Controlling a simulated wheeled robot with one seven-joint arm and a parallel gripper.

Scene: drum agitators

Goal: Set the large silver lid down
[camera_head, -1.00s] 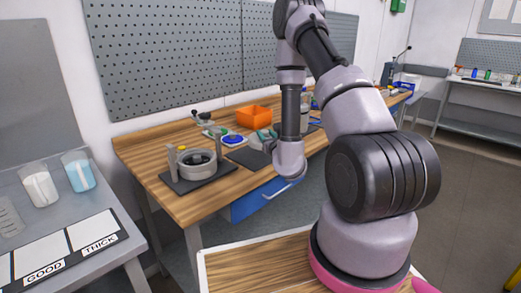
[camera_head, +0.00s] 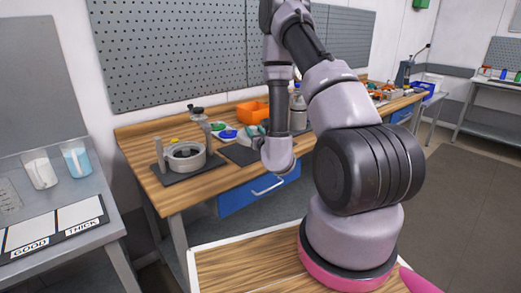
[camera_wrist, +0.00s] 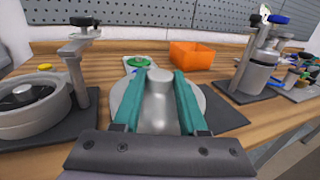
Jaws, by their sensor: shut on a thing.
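The large silver lid (camera_wrist: 202,104) is a round grey disc with a tall rounded knob, seen in the wrist view. My gripper (camera_wrist: 158,85), with teal fingers, is shut on the knob from both sides. The lid is over the wooden bench near a dark flat mat (camera_wrist: 228,117); I cannot tell whether it touches the surface. In the head view my gripper is mostly hidden by my arm, and the mat (camera_head: 238,154) shows to its left.
An open grey drum in a clamp stand (camera_head: 186,156) stands left on the bench (camera_head: 150,140). Green and blue lids (camera_head: 228,134) and an orange bin (camera_head: 252,113) lie behind. A silver container in a stand (camera_wrist: 258,70) is at the right. Bare wood lies in front of the bin.

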